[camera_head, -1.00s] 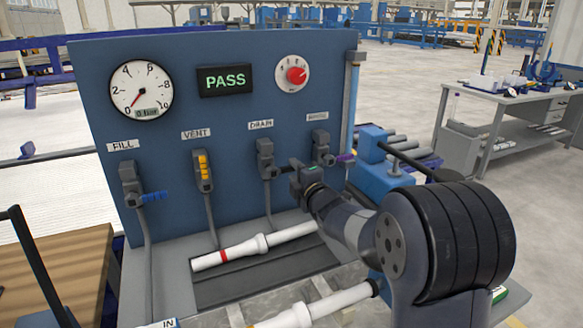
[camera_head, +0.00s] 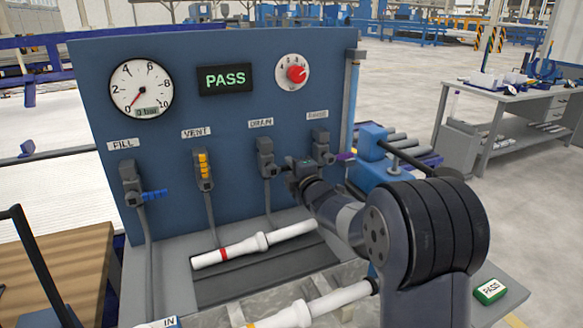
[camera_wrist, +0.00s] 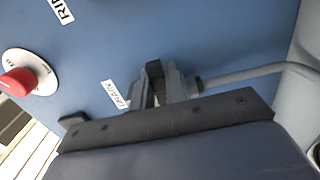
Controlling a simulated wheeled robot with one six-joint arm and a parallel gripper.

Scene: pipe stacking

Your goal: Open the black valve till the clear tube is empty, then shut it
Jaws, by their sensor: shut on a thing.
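The valve labelled DRAIN (camera_head: 266,150) is on the blue panel, third from the left. My gripper (camera_head: 290,163) is at this valve, just right of its body. In the wrist view my gripper (camera_wrist: 158,92) is shut on the black handle (camera_wrist: 153,70) beside the DRAIN label (camera_wrist: 115,94). The handle is mostly hidden by the fingers, so its angle is unclear. A narrow upright tube (camera_head: 352,105) stands at the panel's right edge, pale with a bluish tint.
The FILL valve (camera_head: 130,185) has a blue handle, the VENT valve (camera_head: 203,170) a yellow one. The RINSE valve (camera_head: 320,147), with a purple handle, is close right of my gripper. The gauge (camera_head: 141,88) points near 0. A white pipe (camera_head: 225,255) lies below the valves.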

